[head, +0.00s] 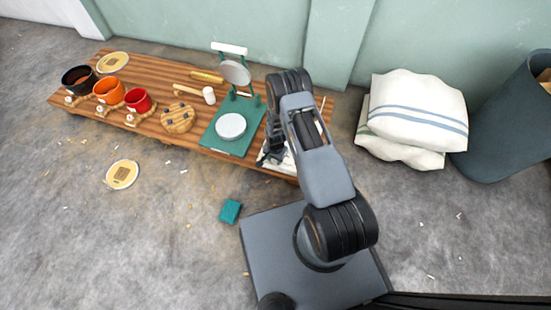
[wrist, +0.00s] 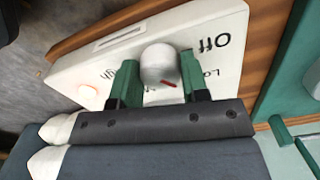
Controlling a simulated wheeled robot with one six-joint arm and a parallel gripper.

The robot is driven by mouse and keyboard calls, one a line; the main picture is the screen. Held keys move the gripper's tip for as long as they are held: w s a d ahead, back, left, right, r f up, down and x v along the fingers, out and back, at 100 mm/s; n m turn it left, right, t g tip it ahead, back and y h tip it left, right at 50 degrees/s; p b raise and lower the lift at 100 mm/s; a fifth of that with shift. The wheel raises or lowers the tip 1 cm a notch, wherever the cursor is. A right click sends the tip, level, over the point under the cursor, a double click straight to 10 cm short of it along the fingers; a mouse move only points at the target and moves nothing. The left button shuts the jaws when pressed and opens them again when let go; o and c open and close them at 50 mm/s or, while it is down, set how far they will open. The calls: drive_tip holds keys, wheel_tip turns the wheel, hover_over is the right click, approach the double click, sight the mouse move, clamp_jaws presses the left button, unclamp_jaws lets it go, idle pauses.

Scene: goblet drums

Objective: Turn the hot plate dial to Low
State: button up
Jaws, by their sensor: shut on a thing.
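The hot plate (wrist: 187,22) is a white box with upside-down lettering. "Off" and part of a word starting "Lo" show right of the dial; more partly hidden lettering lies left of and below it. The dial (wrist: 158,62) is a pale round knob with a small red mark on its lower side in the wrist view. My gripper (wrist: 160,78) is shut on the dial, with a green fingertip on each side. In the head view the hot plate (head: 289,166) is mostly hidden by my arm, and my gripper (head: 270,156) is over it.
The hot plate stands at the right end of a slatted wooden table (head: 170,92). A green press (head: 225,145) stands just left of it. Red (head: 138,100), orange (head: 108,90) and black (head: 77,78) pots stand farther left. Folded white sacks (head: 415,115) lie to the right.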

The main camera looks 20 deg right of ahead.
drive_tip(key=shift+m, duration=0.4)
drive_tip(key=o, duration=0.9)
wheel_tip(320, 180, up, 14)
drive_tip(key=p, duration=0.5)
drive_tip(key=shift+f, duration=0.1)
idle(0.3)
